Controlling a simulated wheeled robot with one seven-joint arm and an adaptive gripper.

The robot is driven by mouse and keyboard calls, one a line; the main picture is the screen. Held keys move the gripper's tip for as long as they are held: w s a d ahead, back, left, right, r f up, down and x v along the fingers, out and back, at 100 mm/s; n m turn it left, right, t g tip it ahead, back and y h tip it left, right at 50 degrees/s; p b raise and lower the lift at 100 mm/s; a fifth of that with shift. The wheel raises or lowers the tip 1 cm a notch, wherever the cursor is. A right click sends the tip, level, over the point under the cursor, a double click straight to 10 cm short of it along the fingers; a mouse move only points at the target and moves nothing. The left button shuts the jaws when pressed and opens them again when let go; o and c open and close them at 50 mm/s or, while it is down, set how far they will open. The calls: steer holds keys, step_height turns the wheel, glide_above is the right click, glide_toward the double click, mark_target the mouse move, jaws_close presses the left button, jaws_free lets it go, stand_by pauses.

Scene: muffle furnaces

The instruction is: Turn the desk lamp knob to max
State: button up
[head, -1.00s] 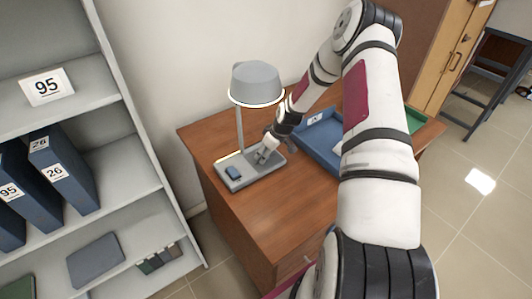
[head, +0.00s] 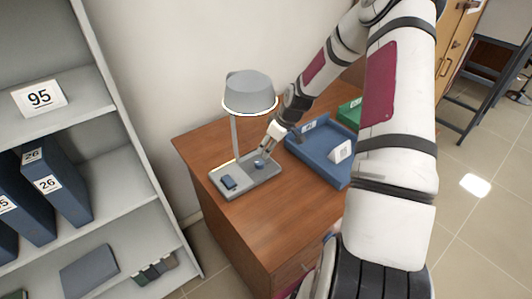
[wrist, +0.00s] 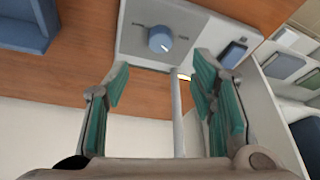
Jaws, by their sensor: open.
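The desk lamp has a grey shade (head: 250,91), a thin post (head: 235,136) and a flat grey base (head: 262,178) on the wooden desk. Its round blue knob (head: 259,164) sits on the base; in the wrist view the knob (wrist: 161,39) shows a white pointer line and small labels on either side, too small to read. A dark blue rectangular switch (head: 228,182) is on the same base. My gripper (head: 266,153) is just above the knob, apart from it. In the wrist view my gripper (wrist: 160,80) is open and empty, with the knob beyond the gap between its green-padded fingers.
A blue tray (head: 318,155) with a white card stands on the desk right of the lamp, with a green tray (head: 350,112) behind it. A shelf with blue binders (head: 55,186) is at the left. The desk's front part is clear.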

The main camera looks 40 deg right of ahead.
steer(key=shift+s+r, duration=0.25)
steer(key=shift+r, duration=0.35)
steer(key=shift+d, duration=0.1)
steer(key=n+g+y+b, duration=0.35)
steer(key=n+b, duration=0.55)
steer(key=n, duration=0.4)
glide_toward(260, 162)
steer(key=shift+g+h, duration=0.35)
steer(key=x, duration=0.8)
steer(key=shift+w+a+f, duration=0.25)
steer(key=shift+w+a, duration=0.1)
steer(key=shift+a, duration=0.15)
steer(key=c, duration=1.1)
